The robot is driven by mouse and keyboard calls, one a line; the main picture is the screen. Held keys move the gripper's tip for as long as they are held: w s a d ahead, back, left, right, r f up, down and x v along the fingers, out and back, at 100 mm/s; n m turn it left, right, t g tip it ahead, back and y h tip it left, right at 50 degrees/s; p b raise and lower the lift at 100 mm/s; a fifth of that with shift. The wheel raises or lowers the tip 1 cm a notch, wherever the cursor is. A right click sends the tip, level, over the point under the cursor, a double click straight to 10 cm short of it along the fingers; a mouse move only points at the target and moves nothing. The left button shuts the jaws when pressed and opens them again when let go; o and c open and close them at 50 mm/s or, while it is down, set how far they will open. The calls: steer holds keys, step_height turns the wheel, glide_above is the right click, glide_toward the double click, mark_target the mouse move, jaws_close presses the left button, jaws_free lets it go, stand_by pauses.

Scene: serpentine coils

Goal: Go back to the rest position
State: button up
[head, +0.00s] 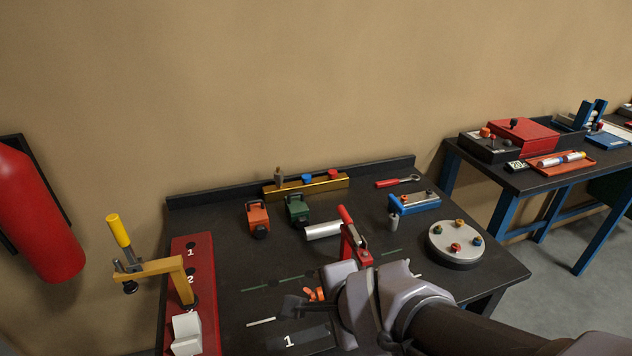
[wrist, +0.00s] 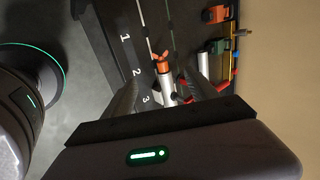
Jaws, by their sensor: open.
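My gripper (head: 297,304) is over the front of the black workbench (head: 225,325), reaching in from the lower right. In the wrist view my gripper (wrist: 165,72) has its two grey fingers spread apart. Between them in that view shows an orange-handled part (wrist: 160,65) with a pale cylinder (wrist: 167,88) below it. The orange part also shows in the head view (head: 315,294), partly hidden behind my gripper. I see no contact between the fingers and it, though the depth gap is hard to tell.
A red lever clamp (head: 352,238) stands just behind my wrist. A yellow clamp (head: 160,268) stands on a red numbered plate (head: 178,252) at left. A round grey plate (head: 455,246) is at right. Orange (head: 258,218) and green (head: 297,208) blocks sit behind.

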steer(key=s+d+r+n, duration=0.2)
steer(key=s+d+n, duration=0.1)
steer(key=s+n, duration=0.2)
steer(key=s+d+r+n+g, duration=0.1)
steer(key=s+d+r+n, duration=0.2)
steer(key=s+n, duration=0.2)
steer(key=shift+s+d+r+g, duration=0.3)
steer(key=shift+s+d, duration=0.05)
steer(key=shift+s, duration=0.55)
